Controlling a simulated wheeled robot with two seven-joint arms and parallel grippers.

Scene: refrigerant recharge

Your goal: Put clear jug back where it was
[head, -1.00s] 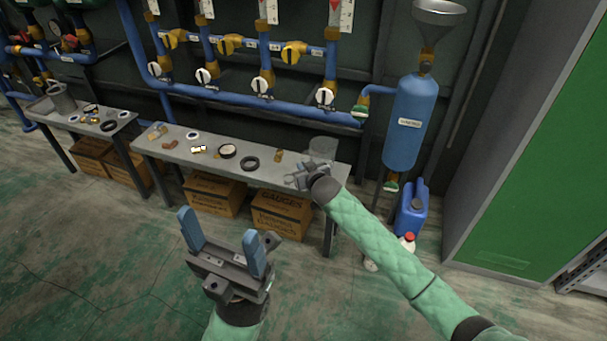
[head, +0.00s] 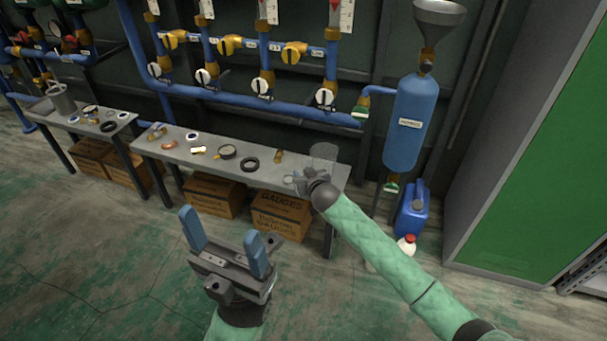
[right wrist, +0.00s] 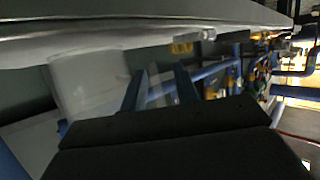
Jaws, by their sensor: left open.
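The clear jug (head: 323,153) stands at the right end of the long grey bench. It is see-through, and its lower part is partly behind my right gripper. It also shows in the right wrist view (right wrist: 88,82), where the picture is turned over, with the bench surface along the top. My right gripper (head: 293,180) is at the bench's front edge, just left of and in front of the jug. In the right wrist view its two fingers (right wrist: 160,88) are apart, with the jug to their left and nothing seen between them. My left gripper (head: 223,242) is open and empty over the floor.
The grey bench (head: 215,166) also carries a black ring (head: 250,164), a gauge (head: 227,152) and small brass fittings. Cardboard boxes (head: 280,215) sit below. A blue tank (head: 411,122) and a blue canister (head: 412,212) stand to the right. The floor in front is clear.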

